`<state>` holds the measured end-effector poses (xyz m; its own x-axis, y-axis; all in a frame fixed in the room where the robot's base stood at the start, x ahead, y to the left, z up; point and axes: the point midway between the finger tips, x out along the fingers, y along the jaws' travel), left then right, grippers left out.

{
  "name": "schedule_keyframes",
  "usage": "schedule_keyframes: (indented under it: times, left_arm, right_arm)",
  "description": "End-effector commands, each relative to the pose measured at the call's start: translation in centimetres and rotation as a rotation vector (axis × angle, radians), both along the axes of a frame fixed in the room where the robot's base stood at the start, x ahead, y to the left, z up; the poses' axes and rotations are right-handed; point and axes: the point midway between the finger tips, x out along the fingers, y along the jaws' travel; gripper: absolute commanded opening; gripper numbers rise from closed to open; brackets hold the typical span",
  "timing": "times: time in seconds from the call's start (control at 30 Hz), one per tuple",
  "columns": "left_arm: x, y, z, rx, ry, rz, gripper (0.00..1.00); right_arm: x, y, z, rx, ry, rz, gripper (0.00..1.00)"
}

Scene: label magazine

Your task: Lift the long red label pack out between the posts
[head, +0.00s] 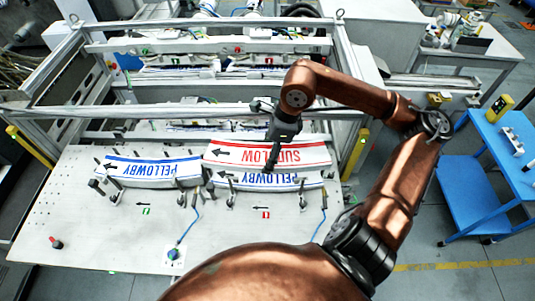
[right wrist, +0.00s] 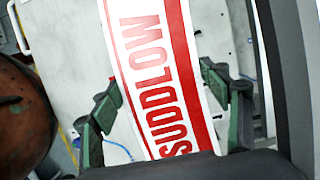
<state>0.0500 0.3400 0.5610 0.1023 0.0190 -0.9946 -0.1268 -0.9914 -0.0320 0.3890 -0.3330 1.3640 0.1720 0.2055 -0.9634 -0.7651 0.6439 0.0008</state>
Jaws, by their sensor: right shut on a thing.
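The long red label pack (head: 310,154), white with red bands and the word SUDDLOW, lies across the right half of the bench in the head view. In the right wrist view the red pack (right wrist: 160,70) runs between the two green-black fingers of my right gripper (right wrist: 160,80). My right gripper (head: 273,160) points down over the pack's middle and is shut on it, hiding part of its lettering. The pack overlaps the back edge of a blue label pack in the picture; whether it is raised clear I cannot tell. My left gripper is out of view.
A blue PELLOWBY pack (head: 310,181) lies directly in front of the red one, another blue pack (head: 150,171) to its left. Small posts and clamps stand around them. A metal rail (head: 170,111) crosses behind. The bench front (head: 100,235) is mostly clear.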

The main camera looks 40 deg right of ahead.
Motion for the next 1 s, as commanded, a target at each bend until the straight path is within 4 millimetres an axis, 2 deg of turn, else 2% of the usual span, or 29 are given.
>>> schedule_keyframes:
  times: [0.6,1.0]
  left_arm:
    - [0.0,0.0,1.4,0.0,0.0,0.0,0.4]
    - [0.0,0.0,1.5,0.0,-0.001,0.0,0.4]
  right_arm:
    - [0.0,0.0,3.0,0.0,-0.002,-0.001,0.24]
    - [0.0,0.0,3.3,0.0,-0.001,0.0,0.24]
